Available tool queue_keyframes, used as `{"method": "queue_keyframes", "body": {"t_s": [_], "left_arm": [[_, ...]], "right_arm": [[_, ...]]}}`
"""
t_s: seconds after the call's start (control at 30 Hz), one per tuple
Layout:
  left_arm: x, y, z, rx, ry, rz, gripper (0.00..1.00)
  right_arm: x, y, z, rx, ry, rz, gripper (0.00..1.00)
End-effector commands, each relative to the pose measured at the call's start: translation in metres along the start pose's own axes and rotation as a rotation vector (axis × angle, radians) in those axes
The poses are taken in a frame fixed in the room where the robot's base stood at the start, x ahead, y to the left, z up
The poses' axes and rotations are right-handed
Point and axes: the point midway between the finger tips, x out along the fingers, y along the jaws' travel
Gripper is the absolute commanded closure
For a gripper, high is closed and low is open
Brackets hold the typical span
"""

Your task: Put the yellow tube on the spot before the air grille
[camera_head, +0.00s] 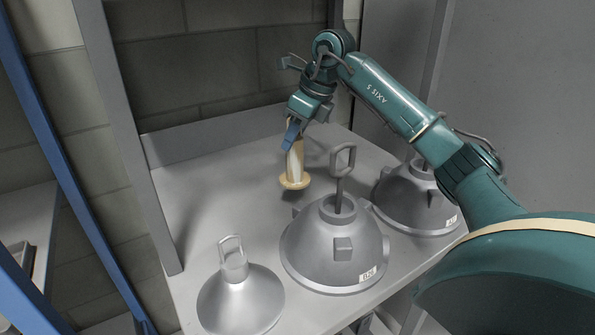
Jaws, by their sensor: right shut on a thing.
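The pale yellow tube (295,168) is upright, with a wide round flange at its lower end. My right gripper (292,134) comes from above and is shut on the tube's upper part, its blue finger lying against it. The tube is over the back middle of the grey shelf (185,212). I cannot tell whether its flange touches the shelf or hangs just above it. I make out no air grille and no marked spot in this view. My left gripper is not in view.
A large grey hood (310,251) with a loop handle stands in front of the tube. Another hood (395,196) stands right, under my right arm; a smaller one (240,300) is front left. Posts (128,140) bound the left. The shelf's back left is clear.

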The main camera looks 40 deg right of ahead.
Motion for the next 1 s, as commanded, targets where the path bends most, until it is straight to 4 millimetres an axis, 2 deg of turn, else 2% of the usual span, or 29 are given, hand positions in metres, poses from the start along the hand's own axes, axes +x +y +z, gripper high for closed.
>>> {"method": "queue_keyframes", "body": {"t_s": [0.1, 0.27, 0.5, 0.87, 0.9, 1.0], "left_arm": [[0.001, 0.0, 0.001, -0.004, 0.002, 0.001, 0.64], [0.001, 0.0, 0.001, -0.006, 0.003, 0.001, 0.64], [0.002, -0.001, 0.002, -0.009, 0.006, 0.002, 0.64], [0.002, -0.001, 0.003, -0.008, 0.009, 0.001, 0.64], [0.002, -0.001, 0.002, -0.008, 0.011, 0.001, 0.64], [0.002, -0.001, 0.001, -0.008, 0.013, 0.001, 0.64]], "right_arm": [[0.018, 0.0, -0.008, 0.001, -0.001, -0.001, 1.0], [0.028, -0.001, -0.012, 0.001, -0.002, -0.002, 1.0], [0.057, 0.0, -0.024, 0.001, -0.001, -0.001, 1.0], [0.061, -0.001, -0.026, 0.0, -0.004, -0.002, 1.0], [0.062, -0.001, -0.026, 0.0, -0.003, -0.002, 0.63], [0.062, 0.0, -0.026, 0.0, -0.003, -0.002, 0.55]]}}
